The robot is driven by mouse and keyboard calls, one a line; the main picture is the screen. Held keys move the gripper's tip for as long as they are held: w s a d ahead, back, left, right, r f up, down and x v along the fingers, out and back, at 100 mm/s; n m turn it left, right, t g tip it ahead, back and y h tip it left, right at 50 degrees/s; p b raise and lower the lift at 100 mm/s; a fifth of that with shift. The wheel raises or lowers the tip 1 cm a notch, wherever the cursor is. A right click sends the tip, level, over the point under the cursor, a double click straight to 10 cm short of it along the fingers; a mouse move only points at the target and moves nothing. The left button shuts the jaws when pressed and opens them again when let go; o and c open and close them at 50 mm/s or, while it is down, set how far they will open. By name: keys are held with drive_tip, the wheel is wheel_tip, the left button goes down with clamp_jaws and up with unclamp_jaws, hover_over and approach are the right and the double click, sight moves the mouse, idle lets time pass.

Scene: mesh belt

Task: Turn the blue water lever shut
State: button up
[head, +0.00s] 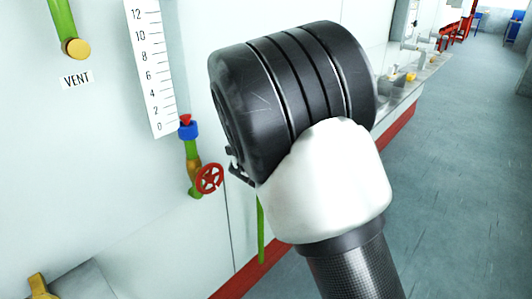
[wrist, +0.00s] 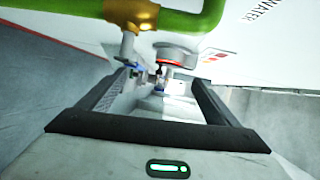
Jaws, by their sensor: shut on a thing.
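In the wrist view, the blue water lever (wrist: 136,70) shows only as a small blue piece below a brass valve (wrist: 132,12) on a green pipe. My gripper (wrist: 160,78) reaches up to it, with its two dark fingers on either side of the view. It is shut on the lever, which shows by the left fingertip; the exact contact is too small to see. The lever's full angle cannot be told. In the head view, my dark and white wrist hides the lever and nearly all of my gripper.
A round grey part with a red ring (wrist: 176,57) sits close to the fingers. A red handwheel (head: 209,178) and a blue fitting (head: 188,130) are left of my wrist, below a scale (head: 153,65). Open floor (head: 440,180) lies right.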

drive_tip(key=shift+s+a+r, duration=0.45)
drive_tip(key=shift+a+r, duration=0.15)
drive_tip(key=shift+r, duration=0.15)
drive_tip(key=c, duration=0.7)
drive_tip(key=f+v, duration=0.1)
drive_tip(key=v, duration=0.8)
drive_tip(key=f+b+v, duration=0.1)
drive_tip(key=v, duration=0.4)
drive_tip(key=shift+s+d+f, duration=0.25)
drive_tip(key=shift+d+f, duration=0.05)
drive_tip(key=shift+f, duration=0.05)
drive_tip(key=shift+c, duration=0.2)
drive_tip(key=shift+f+b, duration=0.1)
drive_tip(key=shift+b, duration=0.25)
